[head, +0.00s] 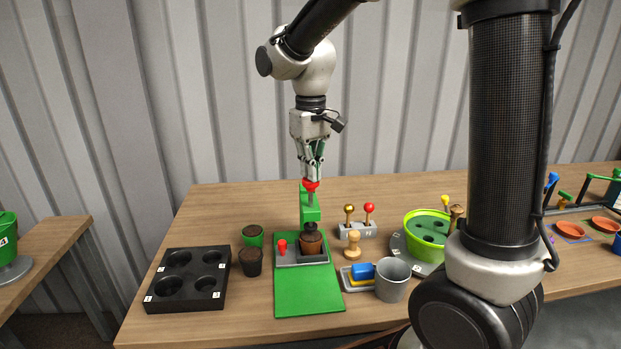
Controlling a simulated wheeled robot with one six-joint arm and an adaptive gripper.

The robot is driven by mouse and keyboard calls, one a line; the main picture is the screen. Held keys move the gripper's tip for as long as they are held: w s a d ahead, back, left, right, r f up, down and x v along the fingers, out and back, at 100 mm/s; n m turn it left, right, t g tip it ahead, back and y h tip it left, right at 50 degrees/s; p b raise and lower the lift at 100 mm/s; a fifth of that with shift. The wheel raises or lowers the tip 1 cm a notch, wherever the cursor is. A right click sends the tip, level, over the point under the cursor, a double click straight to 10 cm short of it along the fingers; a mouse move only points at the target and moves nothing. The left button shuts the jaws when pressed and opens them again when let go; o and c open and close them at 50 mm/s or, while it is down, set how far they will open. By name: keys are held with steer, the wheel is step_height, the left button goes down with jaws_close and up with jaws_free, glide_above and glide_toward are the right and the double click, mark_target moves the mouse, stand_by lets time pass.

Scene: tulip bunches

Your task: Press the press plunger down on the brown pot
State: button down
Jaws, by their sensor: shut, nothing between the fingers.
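The press stands mid-table, with a green post (309,205), a grey base (287,261) and a red knob (310,186) on top of its plunger (311,199). A brown pot (312,243) sits on the base under a dark press head (311,228), which looks close to or on the pot's top; I cannot tell which. My gripper (312,177) points down, shut and empty, right above the red knob, seemingly touching it. A small red peg (282,246) stands on the base left of the pot.
A black tray (189,306) with numbered holes lies left, with a green pot (252,235) and a dark pot (251,262) beside it. A grey cup (392,280), a wooden peg (352,246), a lever block (357,229) and a green round tub (427,222) stand right. The green mat (308,291) is clear.

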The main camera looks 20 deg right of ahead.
steer(key=shift+f, duration=1.45)
steer(key=shift+r, duration=3.8)
steer(key=shift+f, duration=0.3)
steer(key=s+d+m+t, duration=0.2)
steer(key=s+d, duration=0.5)
steer(key=s, duration=0.3)
steer(key=s+d+r+m+t, duration=0.1)
steer(key=s+d+t, duration=0.1)
steer(key=s+d, duration=0.6)
steer(key=s, duration=0.3)
steer(key=shift+m, duration=0.4)
